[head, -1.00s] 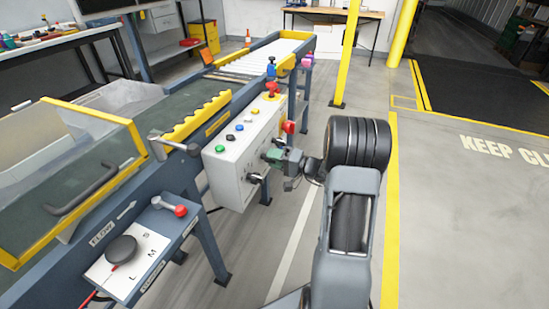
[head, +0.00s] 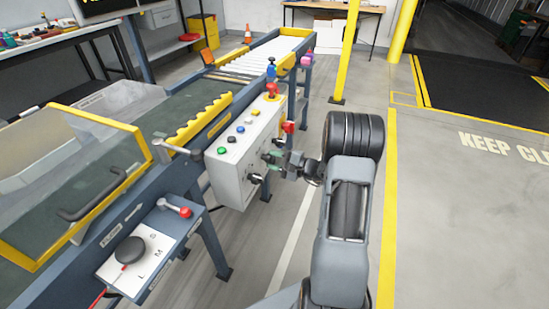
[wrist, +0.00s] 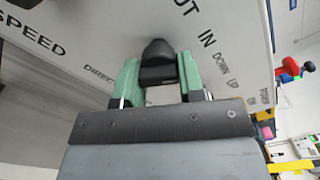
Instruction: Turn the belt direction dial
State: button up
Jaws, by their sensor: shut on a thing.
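The belt direction dial (wrist: 158,55) is a black knob on the grey control box (head: 230,178). It sits beside a partly hidden label beginning "DIREC", with "IN" printed to its right. My gripper (wrist: 159,72) has its green fingers on both sides of the knob and is shut on it. In the head view my gripper (head: 274,159) is at the box's right-facing side, and the fingers hide most of the dial there. Which way the dial points is hard to tell.
Another black knob (head: 256,179) is just below my gripper, and a red knob (head: 288,127) is just above it. Coloured buttons and a red mushroom button (head: 271,90) top the box. The conveyor (head: 205,107) stands behind. Open floor lies to the right.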

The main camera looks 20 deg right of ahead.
dwell(0.4)
jog(key=o, duration=0.9)
jog(key=shift+o, duration=0.2)
jog(key=shift+d, duration=0.1)
jog(key=p+v, duration=0.2)
jog(key=v, duration=1.1)
jog(key=shift+s+d, duration=0.2)
jog(key=shift+s, duration=0.1)
jog(key=shift+m, duration=0.3)
